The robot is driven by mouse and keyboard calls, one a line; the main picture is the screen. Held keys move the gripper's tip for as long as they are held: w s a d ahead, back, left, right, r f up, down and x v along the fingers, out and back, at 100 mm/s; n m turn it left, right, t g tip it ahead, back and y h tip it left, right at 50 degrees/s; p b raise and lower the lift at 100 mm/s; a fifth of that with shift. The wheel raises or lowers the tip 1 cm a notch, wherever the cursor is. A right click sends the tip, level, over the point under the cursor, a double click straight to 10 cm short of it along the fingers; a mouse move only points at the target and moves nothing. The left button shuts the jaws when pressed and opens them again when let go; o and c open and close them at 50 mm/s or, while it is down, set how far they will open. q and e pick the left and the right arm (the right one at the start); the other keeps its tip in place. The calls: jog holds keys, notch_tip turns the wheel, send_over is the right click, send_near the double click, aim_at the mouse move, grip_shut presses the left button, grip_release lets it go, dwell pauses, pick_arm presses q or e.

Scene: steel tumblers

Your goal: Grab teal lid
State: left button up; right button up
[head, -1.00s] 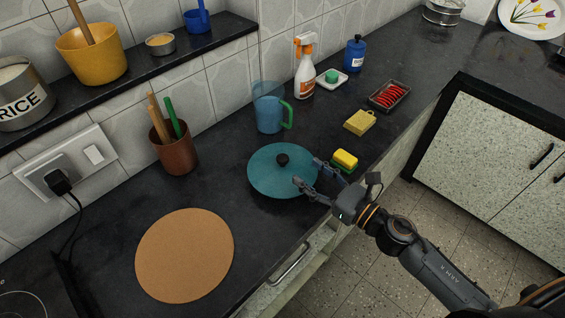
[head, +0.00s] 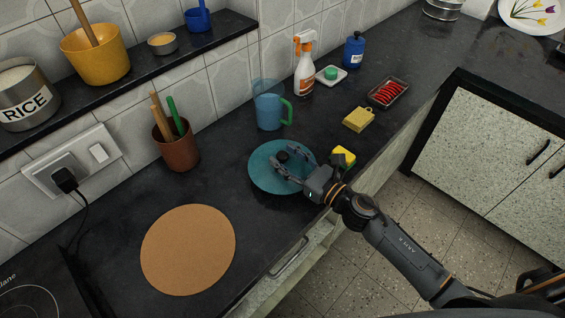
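The teal lid (head: 263,182) is a round, flat disc with a dark knob (head: 282,156) at its middle. It lies on the dark counter in the head view. My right gripper (head: 283,166) reaches in from the lower right, over the lid. Its fingers are apart, with their tips close to the knob. They partly cover the knob and the right side of the lid, and I cannot tell whether they touch the knob. My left gripper is not in view.
A cork mat (head: 188,250) lies at front left. A blue pitcher (head: 268,106) stands behind the lid. A brown utensil cup (head: 177,148) stands at the wall. The counter's front edge runs under my arm.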

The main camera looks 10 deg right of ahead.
grip_shut()
